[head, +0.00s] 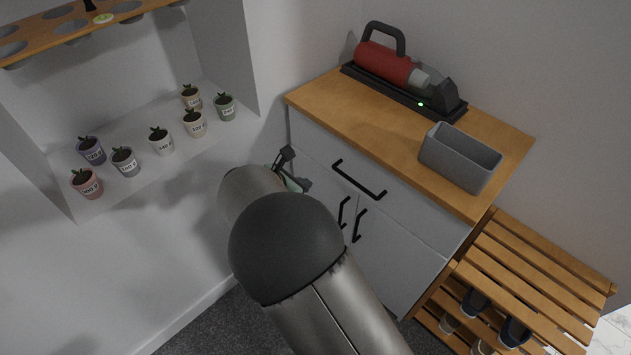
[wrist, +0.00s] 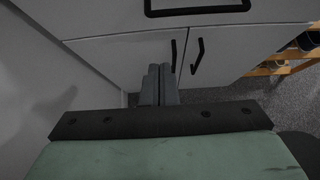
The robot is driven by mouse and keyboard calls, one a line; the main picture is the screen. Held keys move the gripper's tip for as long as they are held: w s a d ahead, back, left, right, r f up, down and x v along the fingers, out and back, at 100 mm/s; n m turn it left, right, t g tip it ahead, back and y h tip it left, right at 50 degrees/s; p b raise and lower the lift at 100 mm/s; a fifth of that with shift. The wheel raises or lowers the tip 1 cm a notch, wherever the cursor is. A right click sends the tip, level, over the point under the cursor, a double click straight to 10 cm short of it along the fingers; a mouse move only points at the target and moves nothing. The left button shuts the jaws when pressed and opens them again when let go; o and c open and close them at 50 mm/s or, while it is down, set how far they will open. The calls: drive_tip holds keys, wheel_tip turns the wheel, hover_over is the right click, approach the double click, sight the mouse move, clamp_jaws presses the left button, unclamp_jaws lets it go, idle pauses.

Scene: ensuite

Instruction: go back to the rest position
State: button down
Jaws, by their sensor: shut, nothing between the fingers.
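My gripper (wrist: 158,85) shows in the wrist view with its two fingers together, shut and empty. It is in front of the grey cabinet (wrist: 110,48), whose doors and black handles lie beyond the fingertips. In the head view my arm reaches from the bottom toward the cabinet, and my gripper (head: 288,158) is partly hidden behind the arm, near the cabinet's left side. I cannot tell how far the fingertips are from the cabinet front.
The cabinet's wooden top (head: 335,105) holds a red handheld vacuum (head: 383,62) on a black dock and a grey bin (head: 458,160). Several potted plants (head: 161,142) stand in the left niche. A wooden rack (head: 530,262) with shoes stands at the right.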

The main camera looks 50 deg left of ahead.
drive_tip(key=shift+v, duration=1.35)
drive_tip(key=shift+d, duration=0.1)
